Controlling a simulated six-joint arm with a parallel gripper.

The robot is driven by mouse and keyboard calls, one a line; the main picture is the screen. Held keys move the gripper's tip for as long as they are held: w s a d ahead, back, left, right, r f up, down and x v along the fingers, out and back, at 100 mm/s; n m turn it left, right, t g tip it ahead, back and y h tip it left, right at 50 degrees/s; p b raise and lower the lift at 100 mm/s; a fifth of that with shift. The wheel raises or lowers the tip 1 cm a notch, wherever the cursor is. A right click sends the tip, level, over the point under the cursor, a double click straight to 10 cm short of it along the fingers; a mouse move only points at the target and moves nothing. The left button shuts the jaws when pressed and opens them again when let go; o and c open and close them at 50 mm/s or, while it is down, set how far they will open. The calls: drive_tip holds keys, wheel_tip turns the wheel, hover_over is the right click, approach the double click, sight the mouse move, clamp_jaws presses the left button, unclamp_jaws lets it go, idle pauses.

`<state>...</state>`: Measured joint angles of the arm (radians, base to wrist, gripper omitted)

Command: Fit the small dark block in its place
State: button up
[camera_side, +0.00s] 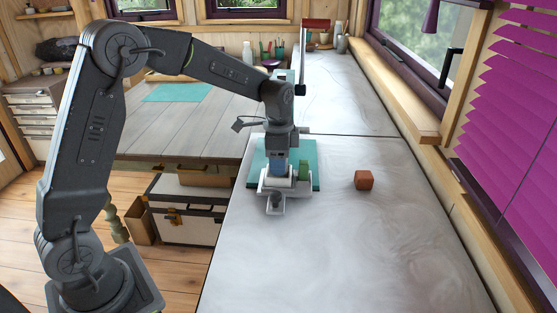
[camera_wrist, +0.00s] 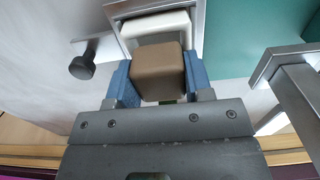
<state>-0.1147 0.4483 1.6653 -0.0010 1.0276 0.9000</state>
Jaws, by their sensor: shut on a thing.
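My gripper (camera_wrist: 162,82) is shut on a small brown block (camera_wrist: 158,70), held between its two blue finger pads in the wrist view. A pale grey square frame (camera_wrist: 199,28) with a white inner part (camera_wrist: 155,22) lies under and beyond the block. Whether the block touches the frame or is inside it, I cannot tell. In the side view my gripper (camera_side: 278,169) points down over the same light grey fixture (camera_side: 265,184), and the held block is hidden there.
The fixture is on a teal mat (camera_side: 311,150) on the marbled counter. A dark round knob (camera_wrist: 82,67) sticks out of the frame. A red-brown cube (camera_side: 364,180) lies to the right. A metal frame edge (camera_wrist: 285,65) is close on the right. The near counter is clear.

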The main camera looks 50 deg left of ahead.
drive_tip(key=shift+f, duration=0.6)
idle(1.1)
drive_tip(key=o, duration=0.6)
drive_tip(key=shift+s+f, duration=0.1)
drive_tip(key=shift+f, duration=0.05)
drive_tip(key=o, duration=0.5)
